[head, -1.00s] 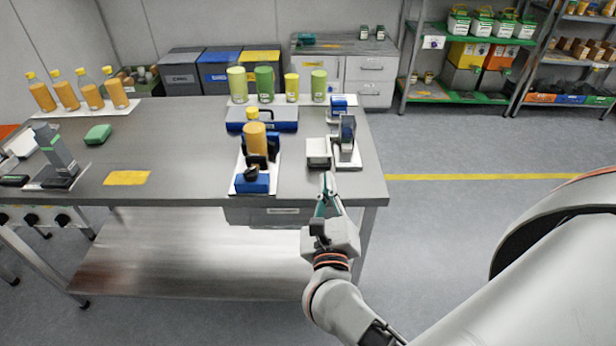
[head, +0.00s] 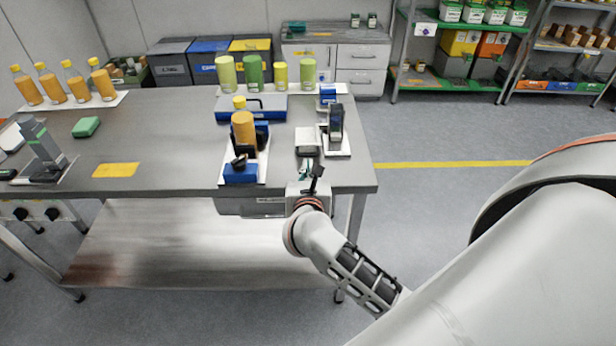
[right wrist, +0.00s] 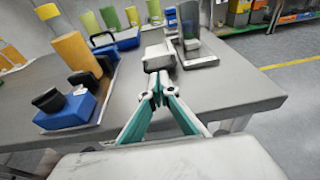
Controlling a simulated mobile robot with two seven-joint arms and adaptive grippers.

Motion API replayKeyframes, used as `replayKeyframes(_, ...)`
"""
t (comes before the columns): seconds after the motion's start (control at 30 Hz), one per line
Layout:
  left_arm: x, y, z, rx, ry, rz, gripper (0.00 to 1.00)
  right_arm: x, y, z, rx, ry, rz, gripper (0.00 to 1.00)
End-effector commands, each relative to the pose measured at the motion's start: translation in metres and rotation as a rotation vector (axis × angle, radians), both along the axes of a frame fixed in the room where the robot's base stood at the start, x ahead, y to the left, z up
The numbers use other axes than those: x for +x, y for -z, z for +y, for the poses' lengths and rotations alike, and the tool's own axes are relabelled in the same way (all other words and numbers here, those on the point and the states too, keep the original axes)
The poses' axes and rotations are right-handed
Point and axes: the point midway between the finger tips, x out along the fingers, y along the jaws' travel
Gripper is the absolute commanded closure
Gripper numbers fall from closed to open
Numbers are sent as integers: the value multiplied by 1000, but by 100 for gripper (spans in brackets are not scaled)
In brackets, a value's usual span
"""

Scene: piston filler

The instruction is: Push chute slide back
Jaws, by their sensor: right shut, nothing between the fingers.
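The chute slide appears to be the pale grey block (head: 308,138) near the right front of the workbench, beside an upright dark device (head: 335,125) on a white plate. It also shows in the right wrist view (right wrist: 157,56), just beyond my fingertips. My right gripper (head: 305,166) is shut and empty, low over the bench's front edge, on the near side of the block. In the right wrist view its teal fingers (right wrist: 157,92) meet at the tips, pointing at the block. I cannot tell whether they touch it. My left gripper is out of view.
A blue fixture (head: 241,173) with an orange bottle (head: 243,130) stands left of the block. A blue case (head: 251,107) and several green and yellow cylinders are behind it. A yellow mat (head: 116,170) lies to the left.

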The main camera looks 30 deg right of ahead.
Motion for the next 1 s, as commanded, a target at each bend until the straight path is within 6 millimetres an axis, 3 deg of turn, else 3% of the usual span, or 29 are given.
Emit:
replayKeyframes(0.23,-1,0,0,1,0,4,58,23,6,-15,-1,0,0,100)
replayKeyframes(0.73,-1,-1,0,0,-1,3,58,30,8,-20,-1,0,0,100)
replayKeyframes(1.0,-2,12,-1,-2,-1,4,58,74,9,-47,-3,2,0,100)
